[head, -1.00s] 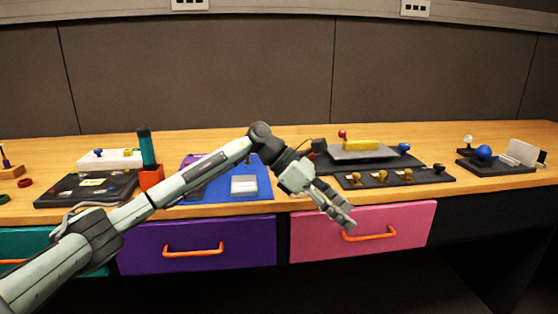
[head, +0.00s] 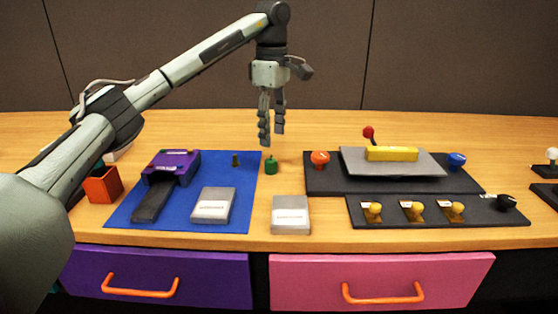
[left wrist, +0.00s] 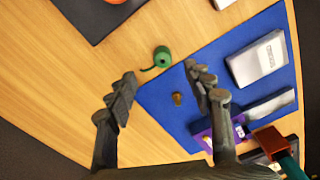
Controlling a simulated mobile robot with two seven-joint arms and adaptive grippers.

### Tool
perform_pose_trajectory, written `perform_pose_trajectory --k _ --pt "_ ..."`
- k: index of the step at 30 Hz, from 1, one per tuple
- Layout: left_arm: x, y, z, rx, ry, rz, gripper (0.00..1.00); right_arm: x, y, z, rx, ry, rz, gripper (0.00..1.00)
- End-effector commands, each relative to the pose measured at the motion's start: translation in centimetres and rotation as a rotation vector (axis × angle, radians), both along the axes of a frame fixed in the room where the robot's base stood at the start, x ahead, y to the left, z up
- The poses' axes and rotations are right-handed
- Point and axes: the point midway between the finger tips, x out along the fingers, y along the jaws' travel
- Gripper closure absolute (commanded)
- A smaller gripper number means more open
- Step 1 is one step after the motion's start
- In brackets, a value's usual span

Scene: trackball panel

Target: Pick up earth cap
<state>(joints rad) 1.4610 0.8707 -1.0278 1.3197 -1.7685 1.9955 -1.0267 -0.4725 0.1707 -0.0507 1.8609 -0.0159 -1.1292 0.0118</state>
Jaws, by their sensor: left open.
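A small green cap (head: 271,165), the likely earth cap, stands on the bare wood just right of the blue mat. It also shows in the left wrist view (left wrist: 162,57), with a thin green strap or tail curving from it. My left gripper (head: 272,138) is open and empty, pointing down above the green cap and apart from it. In the left wrist view the cap appears beyond and between the two fingertips (left wrist: 160,80). My right gripper is in neither view.
The blue mat (head: 185,220) holds a small dark peg (head: 235,160), a purple device (head: 172,164) and a grey box (head: 213,204). Another grey box (head: 290,214) stands in front of the cap. A black panel (head: 325,184) with an orange ball (head: 320,159) lies right.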

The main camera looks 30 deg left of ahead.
Motion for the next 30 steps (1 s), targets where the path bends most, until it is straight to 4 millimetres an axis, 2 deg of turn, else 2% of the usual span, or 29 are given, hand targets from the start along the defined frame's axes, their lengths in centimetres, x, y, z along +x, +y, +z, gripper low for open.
perform_pose_trajectory --k 6,13,17,23,30 --pt "-0.1 0.1 -2.6 0.0 0.002 0.0 0.48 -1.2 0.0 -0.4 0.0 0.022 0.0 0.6" --pt "-0.3 0.4 -6.0 0.0 0.001 0.0 0.48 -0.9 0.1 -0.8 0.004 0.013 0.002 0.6" --pt "-0.2 0.3 -6.8 -0.001 -0.001 0.0 0.48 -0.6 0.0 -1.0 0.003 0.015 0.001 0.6" --pt "-0.2 0.3 -6.9 -0.002 -0.001 0.0 0.48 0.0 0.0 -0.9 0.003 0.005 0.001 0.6" --pt "-0.2 0.3 -6.9 -0.002 -0.001 0.0 0.75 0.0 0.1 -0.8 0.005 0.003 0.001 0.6"
